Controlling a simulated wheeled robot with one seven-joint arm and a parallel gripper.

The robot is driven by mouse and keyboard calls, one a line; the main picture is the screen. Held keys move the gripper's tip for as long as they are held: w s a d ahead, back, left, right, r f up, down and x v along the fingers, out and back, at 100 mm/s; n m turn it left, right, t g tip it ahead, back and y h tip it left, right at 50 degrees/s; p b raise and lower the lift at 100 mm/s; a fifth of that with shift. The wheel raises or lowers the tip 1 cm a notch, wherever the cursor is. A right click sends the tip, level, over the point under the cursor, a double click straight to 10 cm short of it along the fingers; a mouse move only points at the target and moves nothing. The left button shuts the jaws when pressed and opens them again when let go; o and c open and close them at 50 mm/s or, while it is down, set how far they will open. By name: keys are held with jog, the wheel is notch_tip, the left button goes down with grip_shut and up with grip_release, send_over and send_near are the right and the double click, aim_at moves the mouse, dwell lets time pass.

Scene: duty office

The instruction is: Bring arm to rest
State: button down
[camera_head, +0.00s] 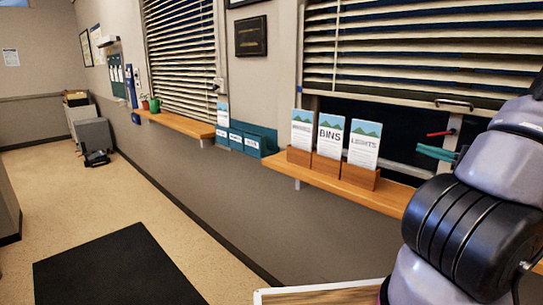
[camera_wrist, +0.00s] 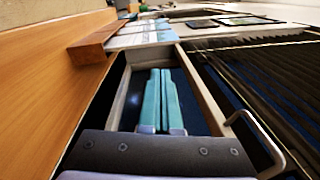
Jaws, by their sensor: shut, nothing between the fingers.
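My gripper (camera_wrist: 162,98) shows in the wrist view with its two teal fingers side by side and shut, holding nothing. In the head view the fingers of my gripper (camera_head: 435,152) poke out from behind my arm at the right, in front of the dark window opening. My arm is bent and fills the right side of the head view, hiding most of the wrist. The wooden shelf (camera_wrist: 40,75) runs along the left of the wrist view, beside the fingers.
Three leaflets, one marked BINS (camera_head: 331,135), stand in wooden holders on the window shelf (camera_head: 392,197). A metal handle (camera_wrist: 262,140) is close to the gripper. Blinds (camera_head: 420,45) hang above. A red-ended lever (camera_head: 440,132) is near the fingers. The floor by the dark mat (camera_head: 115,268) is clear.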

jog(key=s+a+r+n+g+h, duration=0.1)
jog(key=s+a+r+n+g, duration=0.1)
jog(key=a+g, duration=0.35)
jog(key=s+a+r+n+g+h, duration=0.1)
jog(key=s+a+n+g, duration=0.15)
jog(key=a, duration=0.55)
jog(key=s+a+r+n+g+h, duration=0.1)
jog(key=a+r+n+g, duration=0.15)
jog(key=a+g, duration=0.35)
jog(key=s+a+r+n+t+h, duration=0.1)
jog(key=s+a+r+t+h, duration=0.3)
jog(key=r, duration=0.6)
jog(key=shift+s+a+n+t+h, duration=0.3)
jog(key=shift+s+a+t+h, duration=0.1)
jog(key=shift+s+t+h, duration=0.75)
jog(key=shift+d, duration=0.1)
